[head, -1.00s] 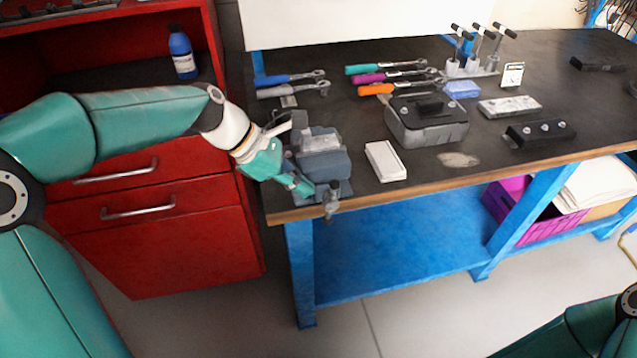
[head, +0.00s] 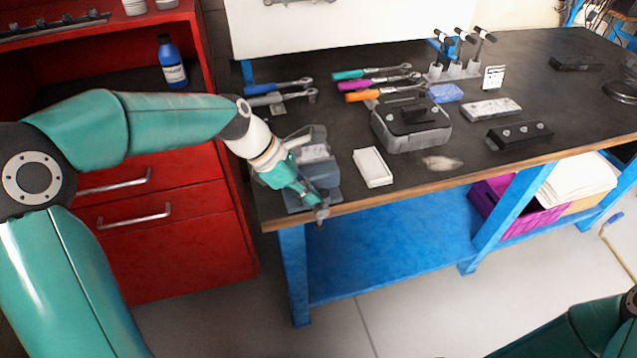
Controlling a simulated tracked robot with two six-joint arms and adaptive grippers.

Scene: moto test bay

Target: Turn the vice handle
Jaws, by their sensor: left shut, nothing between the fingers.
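The grey-blue vice (head: 322,173) sits at the front left corner of the dark workbench (head: 345,207). Its handle (head: 321,212) shows at the front, just past the bench edge, small and partly hidden by my left gripper. My left gripper (head: 311,197) comes in from the left across the vice's front. It is shut with nothing in it, and its tips are at the handle; I cannot tell whether they touch it. My right gripper is out of view.
A white box (head: 373,167) lies just right of the vice, with a grey case (head: 412,128) beyond it. Ratchets (head: 280,87) lie behind the vice. A red cabinet (head: 190,235) stands left of the bench. The floor in front is clear.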

